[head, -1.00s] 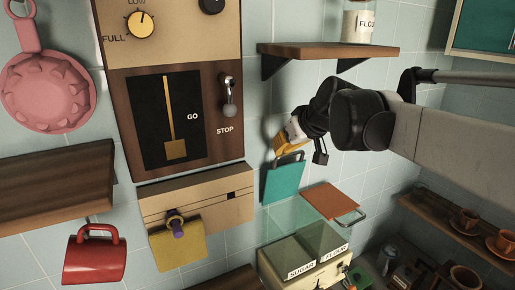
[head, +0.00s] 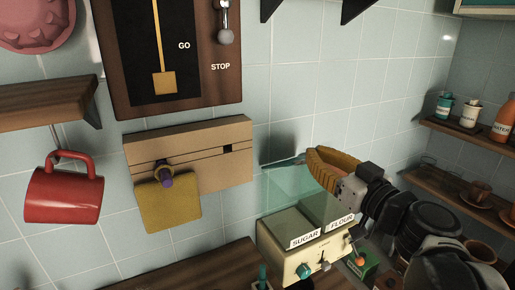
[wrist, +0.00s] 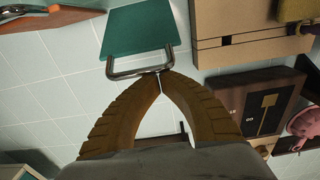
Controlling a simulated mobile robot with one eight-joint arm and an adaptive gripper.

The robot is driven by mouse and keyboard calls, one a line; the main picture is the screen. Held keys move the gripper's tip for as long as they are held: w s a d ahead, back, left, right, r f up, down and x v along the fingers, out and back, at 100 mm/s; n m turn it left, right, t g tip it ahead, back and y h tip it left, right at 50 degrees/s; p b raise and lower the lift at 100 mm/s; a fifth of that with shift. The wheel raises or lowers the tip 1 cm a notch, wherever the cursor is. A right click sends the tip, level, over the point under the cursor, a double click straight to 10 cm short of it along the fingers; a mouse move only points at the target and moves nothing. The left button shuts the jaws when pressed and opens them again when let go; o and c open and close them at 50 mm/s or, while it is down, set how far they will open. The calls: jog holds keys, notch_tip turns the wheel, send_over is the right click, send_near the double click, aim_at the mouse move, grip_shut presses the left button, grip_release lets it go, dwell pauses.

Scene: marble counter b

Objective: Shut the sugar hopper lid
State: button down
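The teal sugar hopper lid (head: 284,162) shows as a thin, almost edge-on plate above the SUGAR side of the cream hopper box (head: 283,249), so it is raised. In the wrist view the lid (wrist: 145,32) is a flat teal panel with a grey metal handle (wrist: 125,74) on its near edge. My gripper (head: 311,160) is just right of the lid in the head view. In the wrist view its ridged orange fingertips (wrist: 160,78) are together at the right part of the handle. I cannot tell whether they touch it.
A clear hopper wall (head: 283,190) rises behind the box. A wooden cabinet with a hanging yellow cloth (head: 170,204) is left of it. A red mug (head: 63,195) hangs further left. Wooden shelves (head: 440,187) with cups and jars stand right of my arm.

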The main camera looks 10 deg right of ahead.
jog(key=s+d+f+t+b, duration=0.1)
jog(key=s+f+b, duration=0.2)
jog(key=f+b, duration=0.4)
jog(key=shift+f+t+y, duration=0.3)
jog(key=shift+f, duration=1.2)
jog(key=shift+s, duration=0.1)
jog(key=shift+f, duration=0.15)
